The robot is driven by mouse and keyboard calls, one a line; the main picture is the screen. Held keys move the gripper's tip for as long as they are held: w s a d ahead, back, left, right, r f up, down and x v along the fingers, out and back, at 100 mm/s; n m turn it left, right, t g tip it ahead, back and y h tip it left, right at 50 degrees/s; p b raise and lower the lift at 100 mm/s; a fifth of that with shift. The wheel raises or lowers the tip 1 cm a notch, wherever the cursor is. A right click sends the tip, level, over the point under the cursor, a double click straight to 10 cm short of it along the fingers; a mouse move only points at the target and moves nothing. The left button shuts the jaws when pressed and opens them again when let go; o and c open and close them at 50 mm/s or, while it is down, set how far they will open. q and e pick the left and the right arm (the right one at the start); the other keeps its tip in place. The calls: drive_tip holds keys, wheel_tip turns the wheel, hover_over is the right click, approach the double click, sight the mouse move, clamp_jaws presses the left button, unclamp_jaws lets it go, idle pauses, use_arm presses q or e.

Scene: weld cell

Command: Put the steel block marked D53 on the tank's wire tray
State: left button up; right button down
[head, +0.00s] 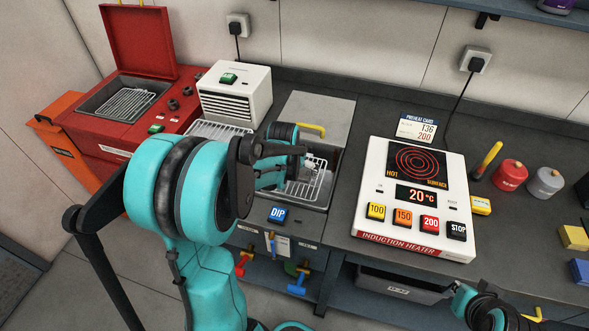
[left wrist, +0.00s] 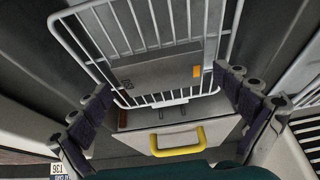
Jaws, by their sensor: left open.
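A grey steel block (left wrist: 150,76) lies flat on the tank's wire tray (left wrist: 85,44) in the left wrist view. My left gripper (left wrist: 163,84) is open, a finger on either side of the block with gaps, touching nothing visible. In the head view the wire tray (head: 318,185) shows in the tank behind the DIP button (head: 278,215); my left arm hides much of it, the block and the left fingertips. My right gripper (head: 500,316) is at the bottom right edge, partly cut off; its jaws are unclear.
The grey lid with a yellow handle (head: 312,129) is behind the tray. An induction heater (head: 415,200) reading 20°C stands right of the tank. A white box (head: 234,95) and a red open-lidded tank (head: 140,60) stand left. Dark bench lies clear between tank and heater.

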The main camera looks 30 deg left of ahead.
use_arm(q)
drive_tip(key=shift+r, duration=0.3)
drive_tip(key=p+v, duration=0.5)
drive_tip(key=v, duration=0.7)
drive_tip(key=s+d+r+m+t+h, duration=0.1)
drive_tip(key=s+d+r+m+t, duration=0.1)
drive_tip(key=s+d, duration=1.1)
drive_tip(key=shift+s+d+r+m+t, duration=0.3)
drive_tip(key=shift+d+t, duration=0.2)
drive_tip(key=shift+d, duration=0.1)
drive_tip(key=shift+f+b, duration=0.2)
drive_tip(key=shift+b, duration=0.1)
drive_tip(key=shift+f, duration=0.25)
